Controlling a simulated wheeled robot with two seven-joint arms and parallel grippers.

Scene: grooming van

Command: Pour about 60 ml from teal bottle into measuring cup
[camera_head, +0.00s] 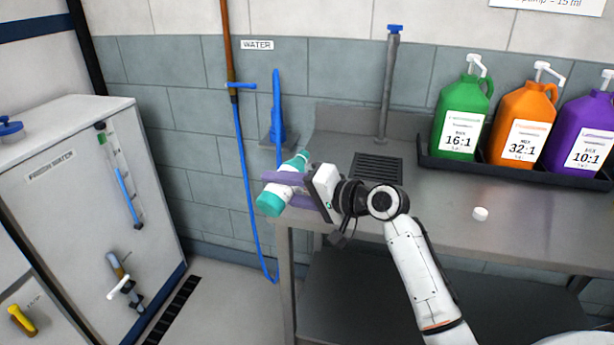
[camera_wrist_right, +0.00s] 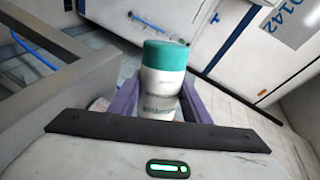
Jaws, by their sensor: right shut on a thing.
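The teal bottle (camera_head: 293,167), white with a label and teal ends, is between the purple fingers of my right gripper (camera_head: 284,187). My right gripper is shut on it, off the left end of the steel counter. The bottle is tilted, its narrow teal end up and to the right, its wide teal end down and to the left. In the right wrist view, the bottle (camera_wrist_right: 161,82) stands between both fingers, with a wide teal end uppermost in the picture. I see no measuring cup in either view. My left gripper is not in view.
Green (camera_head: 461,118), orange (camera_head: 523,125) and purple (camera_head: 583,136) pump jugs stand in a black tray at the back right. A blue hose (camera_head: 246,190) hangs left of the counter. A fresh-water cabinet (camera_head: 70,200) stands at left.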

